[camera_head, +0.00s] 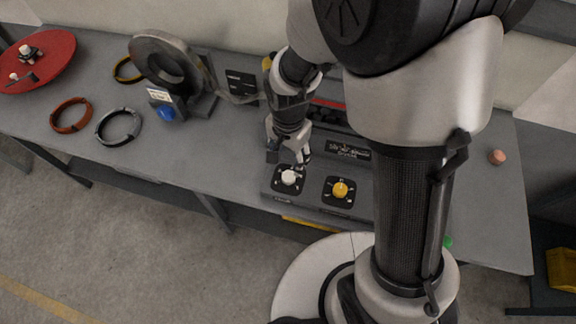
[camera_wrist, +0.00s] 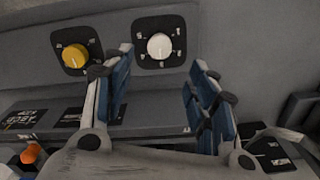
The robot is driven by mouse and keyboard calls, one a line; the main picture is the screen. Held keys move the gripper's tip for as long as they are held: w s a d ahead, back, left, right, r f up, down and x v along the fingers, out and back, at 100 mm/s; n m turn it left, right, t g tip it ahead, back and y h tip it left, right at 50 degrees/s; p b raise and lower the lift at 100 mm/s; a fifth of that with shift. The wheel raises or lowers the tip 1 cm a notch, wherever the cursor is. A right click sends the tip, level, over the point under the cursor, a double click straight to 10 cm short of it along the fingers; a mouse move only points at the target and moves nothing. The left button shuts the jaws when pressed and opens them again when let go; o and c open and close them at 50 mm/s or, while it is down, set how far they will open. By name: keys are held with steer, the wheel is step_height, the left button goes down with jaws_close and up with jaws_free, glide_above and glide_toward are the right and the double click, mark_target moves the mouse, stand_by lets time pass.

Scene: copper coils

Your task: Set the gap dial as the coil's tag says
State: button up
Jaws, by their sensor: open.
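Two dials sit on a grey control panel (camera_head: 312,197). One has a white knob (camera_head: 289,177), the other a yellow knob (camera_head: 340,190). The wrist view also shows the white knob (camera_wrist: 159,46) and the yellow knob (camera_wrist: 76,56). I cannot tell which is the gap dial. My gripper (camera_head: 289,158) is open just behind and above the white knob. In the wrist view my gripper (camera_wrist: 163,70) has its blue-padded fingers spread, with the white knob beyond the gap between them. Dial marks and tag writing are too small to read; no coil tag is clearly seen.
A grey ring-shaped machine (camera_head: 148,50) with a white label and blue button (camera_head: 167,113) stands left. An orange-brown coil (camera_head: 71,115), a grey coil (camera_head: 119,126) and a red disc (camera_head: 36,62) lie further left. My arm hides the panel's right part.

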mark_target(289, 176)
step_height(289, 176, down, 10)
steer(key=shift+r+b, duration=0.1)
steer(key=shift+b, duration=1)
steer(key=shift+c, duration=0.2)
steer(key=c, duration=1)
steer(key=shift+c, duration=0.2)
steer(key=shift+n, duration=0.3)
steer(key=n, duration=0.5)
steer(key=shift+n, duration=0.3)
steer(key=n, duration=0.5)
steer(key=shift+n, duration=0.3)
